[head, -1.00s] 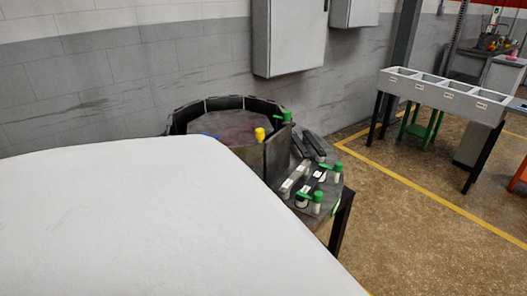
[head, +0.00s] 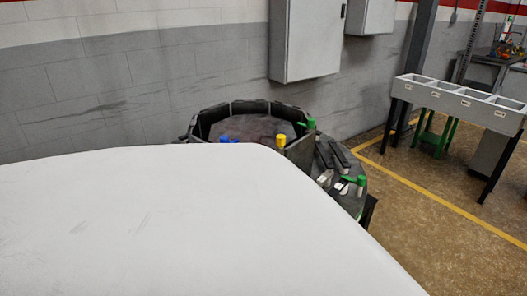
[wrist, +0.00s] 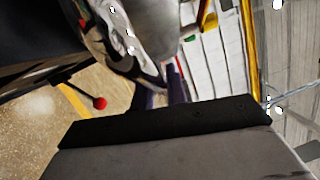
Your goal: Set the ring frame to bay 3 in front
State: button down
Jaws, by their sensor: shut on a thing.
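In the wrist view my gripper (wrist: 160,92) shows as two dark fingers beyond a black bar. They are shut at a curved grey metal piece (wrist: 112,45) that looks like the ring frame; blur and the steep angle hide its full outline. My gripper and the held piece do not show in the head view, where a large white surface fills the lower left. A grey rack (head: 457,103) with several open bays in a row stands at the right on dark legs. Its front carries small labels, too small to read. The gripper's place relative to the rack cannot be told.
A dark round walled station (head: 250,108) stands near the wall, with a yellow knob (head: 281,141) and blue ones. A side table (head: 352,190) beside it holds dark bars and green-topped parts. Open floor (head: 415,205) with a yellow line lies before the rack.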

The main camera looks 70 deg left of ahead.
jog(key=shift+d+f, duration=0.15)
jog(key=shift+f, duration=0.05)
jog(key=c, duration=1.4)
grip_release()
jog(key=shift+r, duration=0.1)
jog(key=shift+w+r, duration=0.1)
jog(key=shift+w, duration=0.1)
